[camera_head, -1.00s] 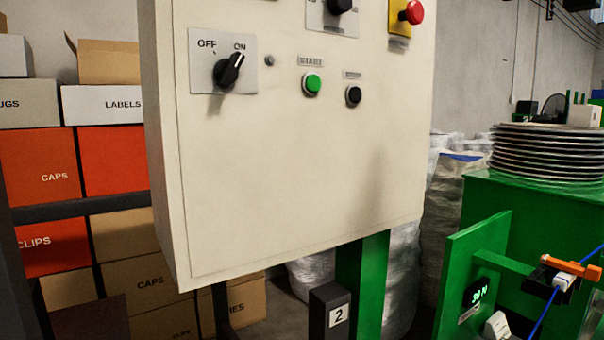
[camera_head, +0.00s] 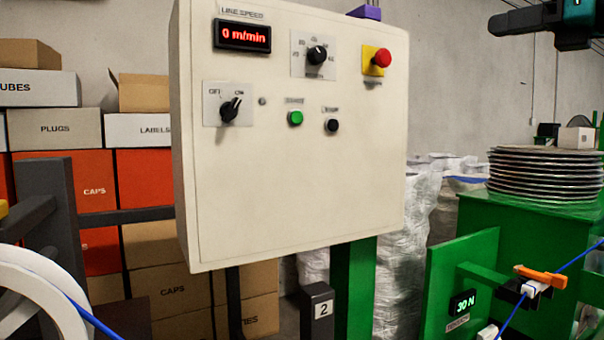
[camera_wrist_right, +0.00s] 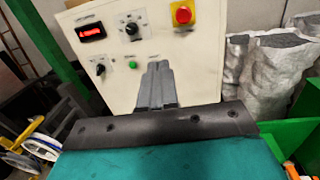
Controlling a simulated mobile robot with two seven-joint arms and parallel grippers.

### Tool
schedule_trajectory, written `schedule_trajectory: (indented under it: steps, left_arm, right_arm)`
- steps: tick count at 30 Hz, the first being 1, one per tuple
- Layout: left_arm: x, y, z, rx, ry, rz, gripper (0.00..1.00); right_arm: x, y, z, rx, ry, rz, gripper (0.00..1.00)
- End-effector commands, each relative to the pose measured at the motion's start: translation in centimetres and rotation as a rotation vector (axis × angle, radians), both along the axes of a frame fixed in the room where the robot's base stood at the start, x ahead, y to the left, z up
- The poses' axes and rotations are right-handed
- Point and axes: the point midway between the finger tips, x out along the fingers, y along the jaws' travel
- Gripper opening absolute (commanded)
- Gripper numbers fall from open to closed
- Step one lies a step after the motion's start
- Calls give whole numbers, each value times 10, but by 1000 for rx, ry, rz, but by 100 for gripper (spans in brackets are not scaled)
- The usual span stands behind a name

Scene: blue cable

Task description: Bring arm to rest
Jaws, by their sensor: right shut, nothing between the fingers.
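My right gripper (camera_head: 506,24) shows at the top right of the head view, dark with a teal arm part behind it. It is shut and empty, in the air to the right of the cream control panel (camera_head: 290,190). In the right wrist view its closed grey fingers (camera_wrist_right: 156,84) point toward the panel and hide part of its lower face. The panel carries a red "0 m/min" display (camera_head: 243,35), a switch (camera_head: 230,109) with its handle toward ON, a green button (camera_head: 295,118), a black button (camera_head: 332,126) and a red knob (camera_head: 382,58). My left gripper is not in view.
Boxes (camera_head: 150,250) stack on shelves at the left. A white reel (camera_head: 30,295) with blue cable is at the lower left. Wrapped sacks (camera_head: 405,240) stand behind.

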Motion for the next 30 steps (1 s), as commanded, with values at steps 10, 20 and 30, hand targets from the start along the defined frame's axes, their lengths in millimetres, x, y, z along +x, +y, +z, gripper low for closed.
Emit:
schedule_trajectory:
  steps: [10,20,30]
  left_arm:
    - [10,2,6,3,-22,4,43]
    - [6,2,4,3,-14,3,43]
    - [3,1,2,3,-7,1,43]
  right_arm:
    - [43,142,-77,297,30,359,0]
    - [49,215,-168,938,186,549,0]
    - [52,198,-303,1705,439,325,0]
